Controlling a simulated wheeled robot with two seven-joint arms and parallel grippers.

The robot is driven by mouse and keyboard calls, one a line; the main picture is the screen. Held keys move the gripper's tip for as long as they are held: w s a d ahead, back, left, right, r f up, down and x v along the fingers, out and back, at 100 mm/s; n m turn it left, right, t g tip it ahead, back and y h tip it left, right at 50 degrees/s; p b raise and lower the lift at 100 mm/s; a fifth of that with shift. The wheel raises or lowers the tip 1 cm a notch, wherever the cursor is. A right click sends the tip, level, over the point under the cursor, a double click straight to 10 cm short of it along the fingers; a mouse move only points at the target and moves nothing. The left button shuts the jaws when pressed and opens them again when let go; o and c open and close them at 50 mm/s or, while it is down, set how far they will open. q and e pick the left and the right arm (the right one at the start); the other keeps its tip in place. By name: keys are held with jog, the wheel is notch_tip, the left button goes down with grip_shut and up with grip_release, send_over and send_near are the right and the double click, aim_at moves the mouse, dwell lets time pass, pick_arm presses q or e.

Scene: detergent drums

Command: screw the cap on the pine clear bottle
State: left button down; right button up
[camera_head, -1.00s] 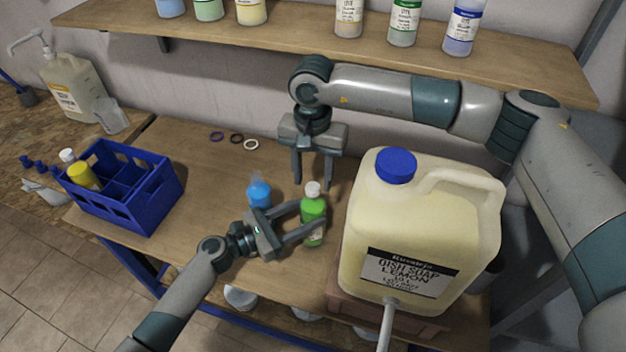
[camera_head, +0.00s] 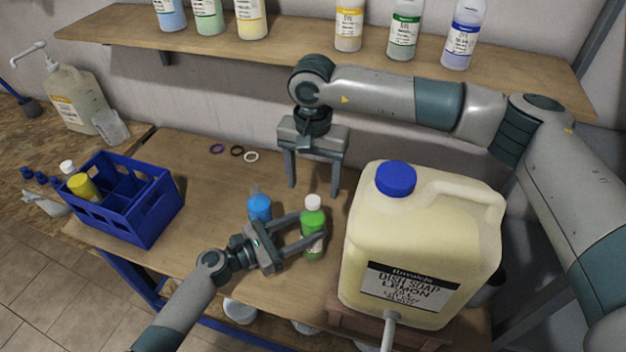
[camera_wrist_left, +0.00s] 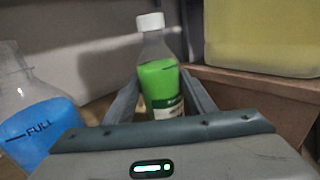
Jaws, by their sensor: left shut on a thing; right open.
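The green bottle (camera_head: 313,240), which I take as the pine clear bottle, stands upright on the workbench. A white cap (camera_head: 313,202) sits on its neck; I cannot tell how tight it is. My left gripper (camera_head: 312,228) is shut around the bottle's body from the front left. In the left wrist view the bottle (camera_wrist_left: 160,85) stands between the fingers, its white cap (camera_wrist_left: 150,22) on top and clear of them. My right gripper (camera_head: 314,187) is open and empty, pointing down, above and just behind the cap.
A large dish soap drum (camera_head: 420,235) with a blue cap stands close right of the bottle. A blue-filled bottle (camera_head: 259,207) stands close left. A blue crate (camera_head: 150,215) is farther left. Three rings (camera_head: 237,152) lie at the back. A shelf (camera_head: 300,50) with bottles hangs above.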

notch_tip(320, 180, up, 12)
dwell(0.6)
jog(key=shift+f, duration=0.1)
pick_arm(q)
jog(key=c, duration=0.7)
grip_release()
jog(key=shift+s+a, duration=0.1)
jog(key=shift+a, duration=0.05)
jog(key=shift+s+a+f+b, duration=0.1)
jog(key=shift+s+a+b, duration=0.2)
jog(key=shift+a, duration=0.15)
jog(key=shift+b+v, duration=2.9)
jog(key=shift+v, duration=5.1)
pick_arm(e)
notch_tip(320, 180, down, 6)
jog(key=shift+f, duration=0.2)
pick_arm(q)
jog(key=shift+c, duration=0.3)
